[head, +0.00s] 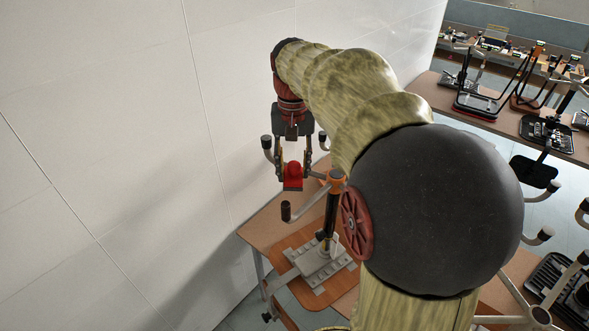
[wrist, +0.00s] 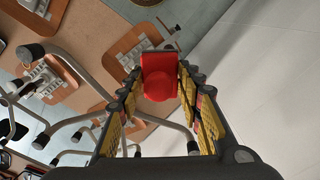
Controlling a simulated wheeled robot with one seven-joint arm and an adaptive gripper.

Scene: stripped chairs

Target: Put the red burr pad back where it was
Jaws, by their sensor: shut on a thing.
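The red burr pad (head: 292,176) is held up in the air between the fingers of my gripper (head: 292,165), above the near end of a wooden table. In the wrist view the red pad (wrist: 160,77) sits between the yellow-and-black fingers (wrist: 162,100), which close on it from both sides. It shows a flat face with a rounded lump. Below it in the head view stands a stripped chair base with a black post (head: 331,212) and curved grey arms with dark caps. The place where the pad was cannot be told from these frames.
A white panelled wall (head: 120,130) rises close on the left. The table (head: 262,228) carries an orange-brown board (head: 310,292) with a metal plate. More chair frames and black trays (head: 548,134) stand on tables at the right. My arm hides much of the middle.

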